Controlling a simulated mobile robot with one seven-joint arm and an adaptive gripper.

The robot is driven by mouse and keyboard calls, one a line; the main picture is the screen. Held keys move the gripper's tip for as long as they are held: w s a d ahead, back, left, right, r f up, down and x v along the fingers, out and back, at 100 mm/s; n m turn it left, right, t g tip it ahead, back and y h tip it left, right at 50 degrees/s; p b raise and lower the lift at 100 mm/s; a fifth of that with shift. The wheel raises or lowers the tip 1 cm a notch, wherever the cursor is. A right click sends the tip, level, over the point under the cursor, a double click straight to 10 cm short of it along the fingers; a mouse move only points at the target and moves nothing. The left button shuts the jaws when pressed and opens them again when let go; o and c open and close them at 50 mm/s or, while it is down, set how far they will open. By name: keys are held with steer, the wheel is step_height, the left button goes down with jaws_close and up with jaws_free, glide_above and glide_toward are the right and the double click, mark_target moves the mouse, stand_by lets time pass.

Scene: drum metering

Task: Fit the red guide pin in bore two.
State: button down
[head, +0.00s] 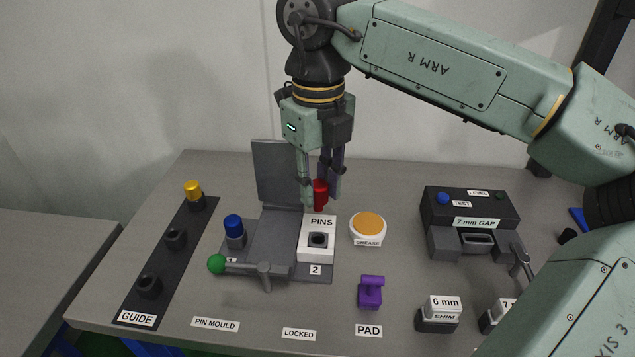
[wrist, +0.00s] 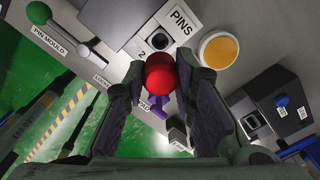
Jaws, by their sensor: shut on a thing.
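The red guide pin (head: 320,195) is upright between the fingers of my gripper (head: 321,188), which is shut on it. In the wrist view the pin's round red top (wrist: 160,73) shows between the two dark finger pads. In the head view the pin is above and behind the white PINS block (head: 317,239), apart from its hole. Bore two, the dark square-edged opening (head: 318,240) marked 2, looks empty; it also shows in the wrist view (wrist: 160,40). The pin's lower end is partly hard to make out.
A blue pin (head: 233,228) stands in the pin mould beside a green-knobbed lever (head: 217,264). The GUIDE rack (head: 160,262) holds a yellow pin (head: 193,190). A grease pot (head: 368,227), a purple pad (head: 371,290) and a gap gauge box (head: 470,215) stand to the right.

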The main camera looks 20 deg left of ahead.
mark_target(318, 210)
steer(key=shift+f, duration=0.15)
steer(key=shift+f+b, duration=2.25)
steer(key=shift+f, duration=0.55)
steer(key=shift+f+b, duration=1.35)
steer(key=shift+f, duration=0.25)
steer(key=c, duration=1.2)
jaws_free()
steer(key=shift+c, duration=0.2)
step_height(318, 210, up, 12)
